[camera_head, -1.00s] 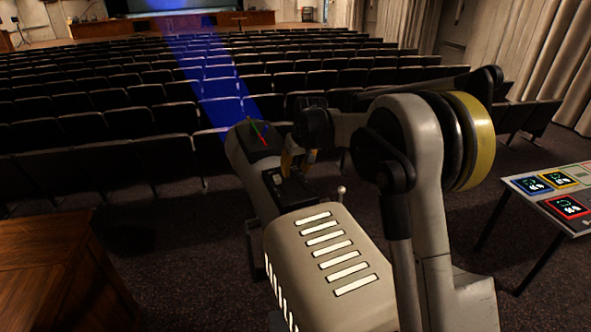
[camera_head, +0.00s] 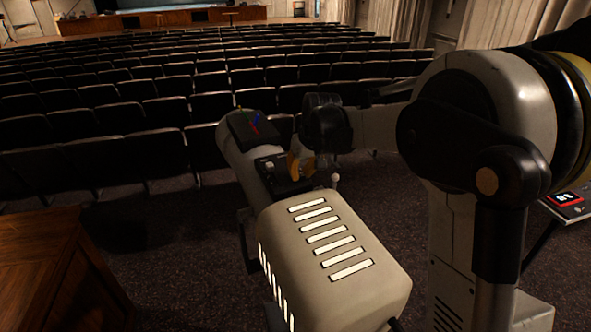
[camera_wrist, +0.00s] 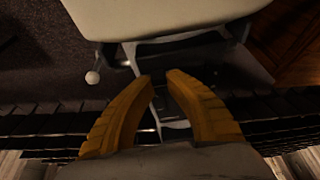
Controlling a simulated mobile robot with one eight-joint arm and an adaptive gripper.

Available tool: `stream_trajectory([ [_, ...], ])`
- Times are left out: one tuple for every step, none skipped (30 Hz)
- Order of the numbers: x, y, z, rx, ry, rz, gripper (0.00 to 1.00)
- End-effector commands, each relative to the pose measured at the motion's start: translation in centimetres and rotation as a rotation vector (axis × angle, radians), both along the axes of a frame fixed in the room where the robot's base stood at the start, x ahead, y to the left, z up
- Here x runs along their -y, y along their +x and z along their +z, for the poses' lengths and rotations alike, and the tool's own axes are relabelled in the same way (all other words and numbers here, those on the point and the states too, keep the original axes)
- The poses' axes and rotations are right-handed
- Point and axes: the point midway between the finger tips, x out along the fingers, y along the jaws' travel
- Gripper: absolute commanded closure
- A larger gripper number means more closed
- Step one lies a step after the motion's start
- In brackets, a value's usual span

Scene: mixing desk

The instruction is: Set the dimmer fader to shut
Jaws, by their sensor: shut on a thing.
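The spotlight (camera_head: 335,262) is a beige housing with lit vent slots and a long barrel pointing at the seats. A black control panel (camera_head: 275,172) sits on top, between housing and barrel. My gripper (camera_head: 300,170), with yellow fingers, is down at this panel. In the wrist view its fingertips (camera_wrist: 160,76) are nearly together over a dark part with grey strips. It is shut on the dimmer fader, which the fingers mostly hide. A white ball-topped lever (camera_head: 335,182) stands just right of the fingers and also shows in the wrist view (camera_wrist: 93,78). No beam is visible.
A wooden desk (camera_head: 50,265) stands at the lower left. Rows of dark seats (camera_head: 190,110) fill the space beyond; carpet lies between.

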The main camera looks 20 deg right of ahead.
Motion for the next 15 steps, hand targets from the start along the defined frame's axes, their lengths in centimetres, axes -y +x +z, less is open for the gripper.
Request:
stream_trajectory([
  [0.04, -0.31, -0.14, -0.005, 0.000, 0.000, 1.00],
  [0.05, -0.33, -0.13, -0.005, 0.000, 0.000, 1.00],
  [0.05, -0.34, -0.12, -0.005, 0.000, 0.000, 1.00],
  [0.05, -0.34, -0.11, -0.006, 0.000, 0.000, 1.00],
  [0.05, -0.34, -0.11, -0.006, 0.000, 0.000, 1.00],
  [0.05, -0.34, -0.12, -0.006, 0.000, 0.000, 1.00],
  [0.05, -0.34, -0.12, -0.006, 0.000, 0.000, 1.00],
  [0.04, -0.35, -0.12, -0.007, 0.000, 0.000, 1.00],
  [0.04, -0.34, -0.13, -0.007, 0.000, 0.000, 0.78],
  [0.04, -0.34, -0.13, -0.007, 0.000, 0.000, 0.69],
  [0.04, -0.33, -0.13, -0.006, 0.000, 0.000, 0.60],
  [0.04, -0.32, -0.11, -0.006, 0.000, 0.000, 0.60],
  [0.03, -0.30, -0.11, -0.006, 0.000, 0.000, 0.60],
  [0.04, -0.29, -0.10, -0.005, 0.000, 0.000, 0.60],
  [0.03, -0.29, -0.09, -0.005, 0.000, 0.000, 0.60],
])
